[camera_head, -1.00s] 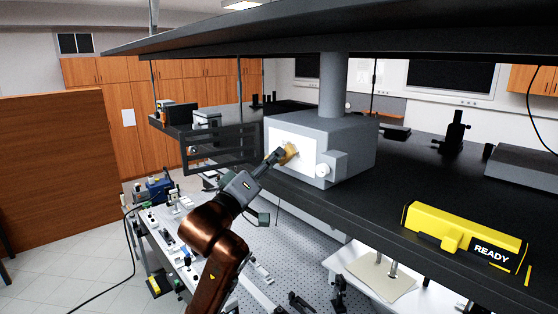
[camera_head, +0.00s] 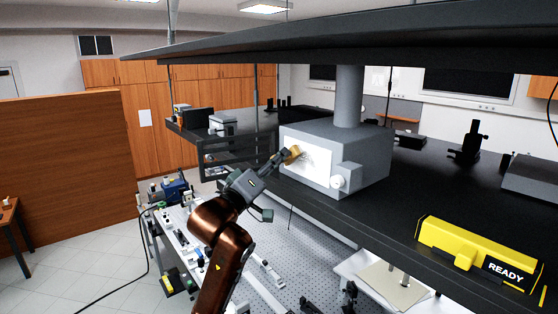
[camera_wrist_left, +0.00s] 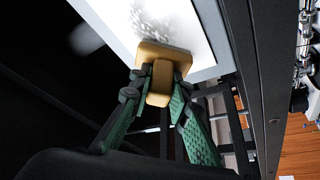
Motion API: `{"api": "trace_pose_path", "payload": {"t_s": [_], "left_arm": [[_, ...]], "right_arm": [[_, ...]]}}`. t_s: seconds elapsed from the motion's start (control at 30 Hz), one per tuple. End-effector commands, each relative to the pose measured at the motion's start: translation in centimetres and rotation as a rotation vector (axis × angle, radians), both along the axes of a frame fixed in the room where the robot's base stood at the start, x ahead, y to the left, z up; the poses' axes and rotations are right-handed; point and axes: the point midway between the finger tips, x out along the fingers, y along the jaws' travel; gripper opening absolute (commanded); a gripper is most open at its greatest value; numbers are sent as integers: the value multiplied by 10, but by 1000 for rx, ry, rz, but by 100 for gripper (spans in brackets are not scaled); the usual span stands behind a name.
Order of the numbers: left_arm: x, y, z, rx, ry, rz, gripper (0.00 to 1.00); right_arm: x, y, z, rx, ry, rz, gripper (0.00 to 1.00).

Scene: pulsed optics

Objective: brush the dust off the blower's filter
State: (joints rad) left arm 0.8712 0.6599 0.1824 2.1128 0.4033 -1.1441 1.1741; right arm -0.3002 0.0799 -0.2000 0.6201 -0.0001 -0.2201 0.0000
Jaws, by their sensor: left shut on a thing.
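The blower is a grey box (camera_head: 365,160) on the black shelf, with a white filter panel (camera_head: 318,166) on its front. Grey dust specks show on the filter in the head view; in the left wrist view the filter (camera_wrist_left: 190,25) also carries a speckled grey patch. My left gripper (camera_head: 280,158) is shut on a tan brush (camera_head: 293,154). In the left wrist view the fingers (camera_wrist_left: 158,90) grip the brush's stem, and its wide block (camera_wrist_left: 165,52) lies at the filter's edge; I cannot tell whether it touches. My right gripper is not in view.
A yellow block marked READY (camera_head: 465,250) lies on the shelf (camera_head: 410,200) to the right. An upper shelf (camera_head: 380,45) hangs above. A bench with optics (camera_head: 190,235) stands lower left.

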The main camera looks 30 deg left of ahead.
Motion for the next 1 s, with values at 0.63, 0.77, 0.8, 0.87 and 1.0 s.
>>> {"api": "trace_pose_path", "payload": {"t_s": [0.63, 0.77, 0.8, 0.87, 1.0], "left_arm": [[-15, -34, 2, 1, -1, -3, 0], [-17, -37, 2, 1, -1, -3, 0], [-18, -39, 2, 1, -1, -3, 0], [-19, -44, 2, 1, 0, -4, 0], [-24, -55, 3, 1, -1, -5, 0]], "right_arm": [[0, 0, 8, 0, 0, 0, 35], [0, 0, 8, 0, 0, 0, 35], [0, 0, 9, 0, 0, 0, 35], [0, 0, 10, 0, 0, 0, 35], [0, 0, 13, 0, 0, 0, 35]]}}
